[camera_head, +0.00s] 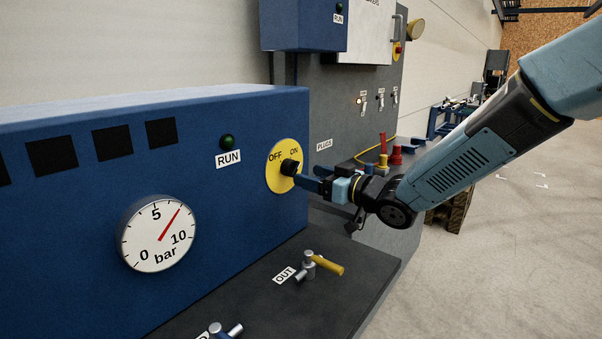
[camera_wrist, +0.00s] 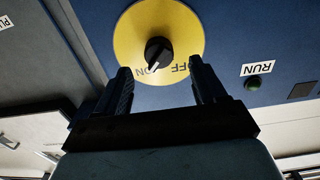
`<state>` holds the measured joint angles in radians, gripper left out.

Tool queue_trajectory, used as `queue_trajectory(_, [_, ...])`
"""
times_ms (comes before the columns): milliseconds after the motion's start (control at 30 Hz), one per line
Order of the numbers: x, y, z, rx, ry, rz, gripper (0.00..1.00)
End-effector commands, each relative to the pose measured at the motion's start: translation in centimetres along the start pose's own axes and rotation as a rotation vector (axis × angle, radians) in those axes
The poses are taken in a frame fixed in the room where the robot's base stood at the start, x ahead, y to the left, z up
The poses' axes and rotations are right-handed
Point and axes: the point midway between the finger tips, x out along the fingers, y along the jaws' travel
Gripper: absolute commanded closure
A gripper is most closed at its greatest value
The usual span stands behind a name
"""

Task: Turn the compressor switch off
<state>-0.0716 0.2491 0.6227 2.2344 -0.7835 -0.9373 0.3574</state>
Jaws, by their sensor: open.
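The compressor switch is a black rotary knob (camera_head: 289,167) on a yellow round plate (camera_head: 273,177) marked OFF and ON, on the front of the blue compressor panel (camera_head: 80,200). In the wrist view the picture is upside down, and the knob (camera_wrist: 158,52) has a white mark toward the ON label. My gripper (camera_head: 308,178) is just in front of the plate. In the wrist view my gripper (camera_wrist: 161,68) is open, with one dark finger on each side of the knob's line and a gap between them. The fingers do not visibly touch the knob.
A green RUN lamp (camera_head: 227,142) sits left of the plate. A pressure gauge (camera_head: 158,233) reads about 7 bar. A yellow-handled OUT valve (camera_head: 325,264) stands on the dark ledge below. Red and yellow plugs (camera_head: 395,155) are behind my gripper.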

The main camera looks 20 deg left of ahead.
Motion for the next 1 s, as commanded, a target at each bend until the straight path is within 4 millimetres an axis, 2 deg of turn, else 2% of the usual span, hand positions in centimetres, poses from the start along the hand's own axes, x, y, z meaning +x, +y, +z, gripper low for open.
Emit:
queue_trajectory(100, [2.0, 0.0, 0.0, 0.001, 0.001, -0.001, 0.30])
queue_trajectory(333, [4.6, 0.0, 0.0, 0.000, 0.000, 0.000, 0.30])
queue_trajectory(767, [5.2, 0.1, 0.0, 0.000, 0.000, 0.002, 0.30])
queue_trajectory(1000, [5.2, 0.1, 0.0, 0.000, 0.000, 0.003, 0.53])
